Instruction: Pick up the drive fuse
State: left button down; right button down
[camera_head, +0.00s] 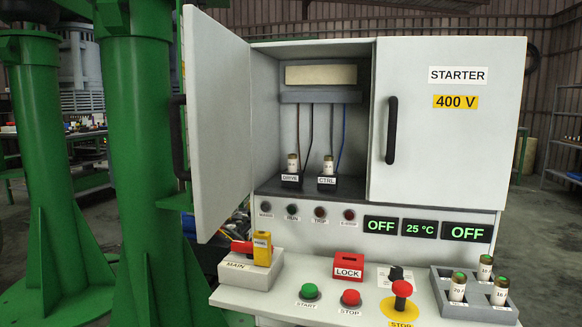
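The drive fuse (292,164) is a small white cylinder with a brownish top. It stands upright in the black holder labelled DRIVE (290,179), inside the open left compartment of the starter cabinet (445,150). A similar control fuse (328,166) stands just to its right in the holder labelled CTRL (327,182). Several fuses with green tops, one of them here (457,287), stand in a grey tray (478,314) at the right end of the ledge; their print is too small to read surely. Neither of my grippers is in view.
The left cabinet door (217,120) is swung open toward me; the right door is shut. The ledge carries a red-handled MAIN switch (243,247) with a yellow tag, a red LOCK box (348,267), push buttons and a red stop knob (402,289). Green columns (140,150) stand at left.

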aim_at(292, 158)
jog(key=i+l+z, duration=0.15)
jog(key=l, duration=0.25)
jog(key=l+z, duration=0.2)
jog(key=l, duration=0.25)
jog(key=i+l+z, duration=0.15)
jog(key=l, duration=0.2)
